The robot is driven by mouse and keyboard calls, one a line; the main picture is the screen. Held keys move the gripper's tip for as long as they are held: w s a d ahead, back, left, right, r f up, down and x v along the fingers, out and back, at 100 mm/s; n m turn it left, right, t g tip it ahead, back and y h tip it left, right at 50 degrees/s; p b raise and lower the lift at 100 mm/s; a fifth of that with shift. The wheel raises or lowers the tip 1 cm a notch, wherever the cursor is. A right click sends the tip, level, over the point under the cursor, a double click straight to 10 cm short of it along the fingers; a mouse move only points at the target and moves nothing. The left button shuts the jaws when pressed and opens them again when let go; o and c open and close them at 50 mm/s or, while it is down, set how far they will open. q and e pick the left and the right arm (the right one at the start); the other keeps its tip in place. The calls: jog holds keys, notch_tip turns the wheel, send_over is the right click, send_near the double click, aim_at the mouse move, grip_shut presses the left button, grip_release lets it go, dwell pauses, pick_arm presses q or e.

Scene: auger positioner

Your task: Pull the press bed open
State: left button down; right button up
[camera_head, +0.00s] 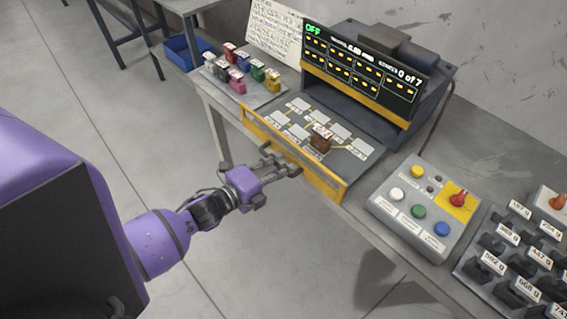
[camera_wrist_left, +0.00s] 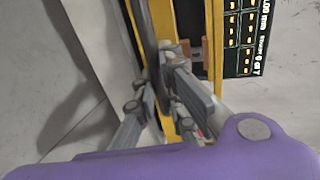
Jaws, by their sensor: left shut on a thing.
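The press bed (camera_head: 358,151) is a dark grey plate with white labelled pads and a yellow front edge (camera_head: 325,187). It extends from under the press (camera_head: 362,85) towards the table's front edge. A brown block (camera_head: 320,141) stands on one pad. My left gripper (camera_head: 285,166) is at the middle of the yellow front. In the left wrist view its fingers (camera_wrist_left: 165,85) are shut around a dark handle bar (camera_wrist_left: 147,40) beside the yellow strip. The fingers hide part of the bar. My right gripper is in neither view.
A grey tray of several coloured blocks (camera_head: 239,88) stands left of the bed. A button box (camera_head: 424,205) and a rack of weights (camera_head: 515,258) stand to the right. A blue bin (camera_head: 186,52) is at the back left. The floor before the table is clear.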

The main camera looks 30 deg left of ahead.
pick_arm(q)
jog(key=c, duration=1.8)
grip_release()
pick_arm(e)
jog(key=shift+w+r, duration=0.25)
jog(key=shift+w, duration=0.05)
pick_arm(q)
jog(key=shift+s+a, duration=0.1)
jog(key=shift+s, duration=0.1)
jog(key=v, duration=1.1)
jog(key=shift+s, duration=0.35)
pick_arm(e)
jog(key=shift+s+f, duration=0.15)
pick_arm(q)
jog(key=shift+a, duration=0.1)
